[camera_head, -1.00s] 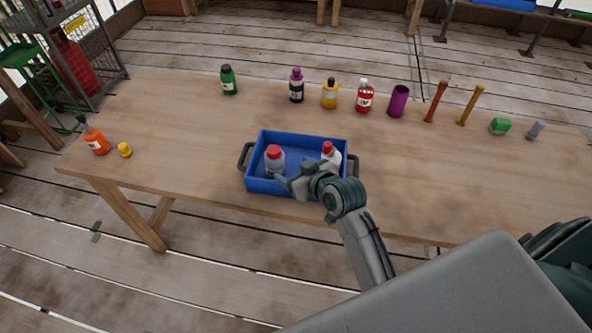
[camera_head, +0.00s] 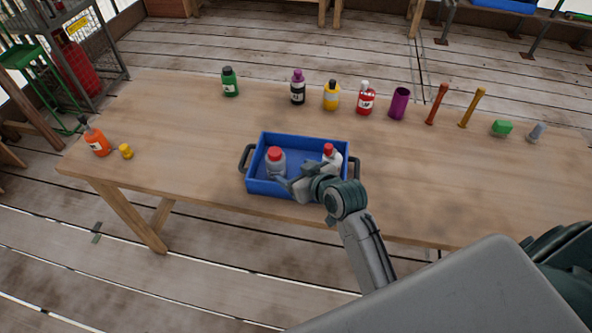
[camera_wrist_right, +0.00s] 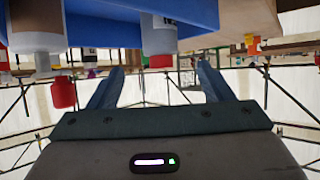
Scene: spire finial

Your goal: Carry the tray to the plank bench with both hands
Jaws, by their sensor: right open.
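The blue tray (camera_head: 254,178) sits on the wooden table near its front edge, with a dark handle at each end. Two pale bottles with red caps stand in it: a left bottle (camera_head: 276,162) and a right bottle (camera_head: 330,153), the latter partly hidden by my arm. My right gripper (camera_head: 297,177) is open over the front of the tray, between the bottles. In the right wrist view the picture is upside down; the open fingers (camera_wrist_right: 160,84) flank the red cap of one bottle (camera_wrist_right: 159,40) with space on both sides. My left gripper is not in view. I cannot tell which surface is the plank bench.
Along the table's back stand a green bottle (camera_head: 230,82), several other bottles, a purple cup (camera_head: 399,103), two upright sticks and a green block (camera_head: 502,128). An orange bottle (camera_head: 96,138) and a yellow piece (camera_head: 126,151) are at the left. The tabletop around the tray is clear.

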